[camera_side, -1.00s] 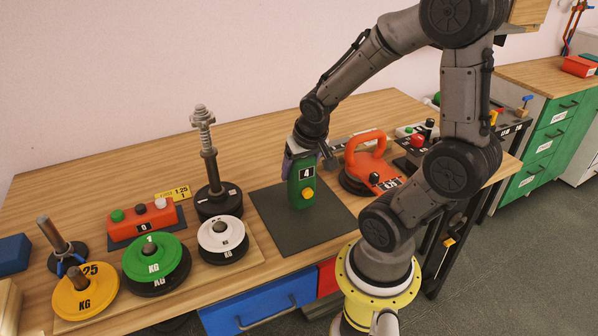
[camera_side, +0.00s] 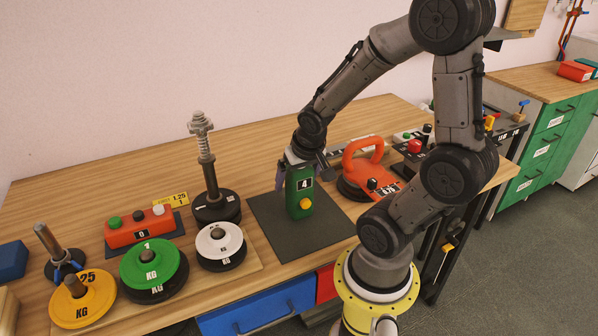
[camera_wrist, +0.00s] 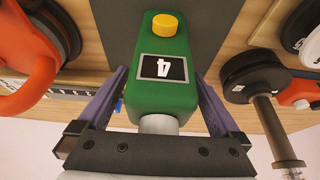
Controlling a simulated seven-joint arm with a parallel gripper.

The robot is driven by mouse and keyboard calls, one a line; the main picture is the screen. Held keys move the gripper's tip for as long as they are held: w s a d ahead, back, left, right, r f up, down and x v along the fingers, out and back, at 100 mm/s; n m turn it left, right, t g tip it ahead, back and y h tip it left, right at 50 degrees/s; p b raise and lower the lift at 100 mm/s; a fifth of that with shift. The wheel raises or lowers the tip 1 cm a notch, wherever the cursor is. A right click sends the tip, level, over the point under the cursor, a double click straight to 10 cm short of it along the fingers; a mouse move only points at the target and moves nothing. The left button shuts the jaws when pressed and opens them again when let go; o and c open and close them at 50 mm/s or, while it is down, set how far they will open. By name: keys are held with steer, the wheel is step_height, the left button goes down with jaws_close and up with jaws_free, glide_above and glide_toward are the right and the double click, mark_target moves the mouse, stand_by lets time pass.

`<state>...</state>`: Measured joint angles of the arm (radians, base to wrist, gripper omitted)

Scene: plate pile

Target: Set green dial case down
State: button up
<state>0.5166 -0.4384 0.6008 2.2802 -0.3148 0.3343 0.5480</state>
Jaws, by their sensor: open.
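The green dial case (camera_side: 299,192) stands upright on the dark square mat (camera_side: 284,241), with a yellow knob and a display reading 4 on its front. My gripper (camera_side: 296,172) is at the top of the case. Its fingers are open to either side of the case. In the wrist view the green case (camera_wrist: 165,95) lies between the two spread fingers of my gripper (camera_wrist: 160,95), with gaps visible on both sides. The far side of the case is hidden.
An orange-handled lifter (camera_side: 372,177) stands close right of the mat. Left are a post with black plates (camera_side: 216,207), a white plate (camera_side: 219,239), a green plate (camera_side: 150,264), a yellow plate (camera_side: 83,299) and an orange button box (camera_side: 139,229). The mat's front is clear.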

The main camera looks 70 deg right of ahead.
mark_target(305, 200)
steer(key=v, duration=1.2)
steer(key=s+a+r+n+t+y, duration=0.2)
steer(key=a+n+y, duration=0.1)
steer(key=a+n, duration=0.6)
steer(key=a, duration=0.3)
steer(key=shift+s+r, duration=0.15)
steer(key=shift+s, duration=0.2)
